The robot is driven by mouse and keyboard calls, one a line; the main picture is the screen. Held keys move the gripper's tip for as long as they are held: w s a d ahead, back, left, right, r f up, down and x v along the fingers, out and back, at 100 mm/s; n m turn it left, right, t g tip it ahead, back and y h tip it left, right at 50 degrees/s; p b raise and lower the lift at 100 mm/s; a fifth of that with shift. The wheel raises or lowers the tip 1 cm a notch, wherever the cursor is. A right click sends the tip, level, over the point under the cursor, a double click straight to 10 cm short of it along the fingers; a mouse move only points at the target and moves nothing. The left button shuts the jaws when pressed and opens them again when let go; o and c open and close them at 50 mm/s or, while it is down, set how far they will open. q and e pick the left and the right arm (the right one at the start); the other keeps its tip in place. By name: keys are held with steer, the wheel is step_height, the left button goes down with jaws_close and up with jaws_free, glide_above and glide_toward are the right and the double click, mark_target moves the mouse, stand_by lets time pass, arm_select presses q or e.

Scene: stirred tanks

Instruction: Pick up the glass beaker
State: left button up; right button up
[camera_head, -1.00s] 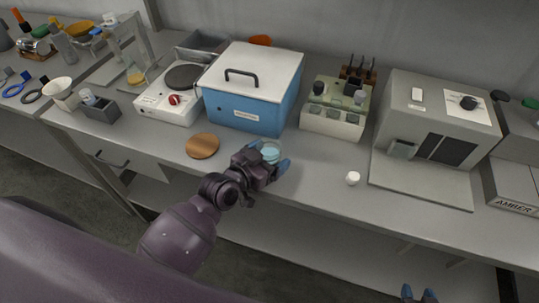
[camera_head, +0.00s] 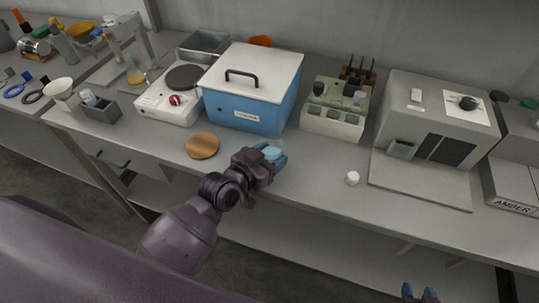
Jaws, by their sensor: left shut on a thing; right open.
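The glass beaker (camera_head: 273,151) holds a light blue content and is at the middle of the bench front, in front of the blue box. My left gripper (camera_head: 275,158) is shut on the beaker, with a blue fingertip at its right side. The gripper hides much of the beaker's lower part, so I cannot tell whether its base touches the bench. My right gripper (camera_head: 420,294) shows only its blue fingertips at the bottom edge, open and empty.
A round wooden disc (camera_head: 202,145) lies left of the beaker. The blue box (camera_head: 247,108) stands behind it, and a hotplate (camera_head: 170,103) is further left. A small white cap (camera_head: 352,178) lies to the right. The bench front between beaker and cap is clear.

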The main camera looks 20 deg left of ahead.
mark_target(271, 141)
arm_select(q)
step_height(271, 141, up, 6)
steer(key=shift+w+f+p, duration=0.1)
steer(key=shift+f+p, duration=0.1)
steer(key=shift+p, duration=0.25)
steer(key=s+d, duration=1.1)
steer(key=s, duration=0.4)
steer(key=shift+s+d, duration=0.15)
steer(key=shift+d, duration=0.15)
arm_select(e)
steer(key=shift+w+r, duration=0.2)
steer(key=shift+r, duration=0.55)
arm_select(q)
steer(key=shift+r, duration=0.1)
arm_select(e)
steer(key=shift+s, duration=0.15)
steer(key=shift+s+d+f, duration=0.1)
steer(key=shift+s+f, duration=0.3)
steer(key=shift+s, duration=0.05)
arm_select(q)
steer(key=shift+a, duration=0.1)
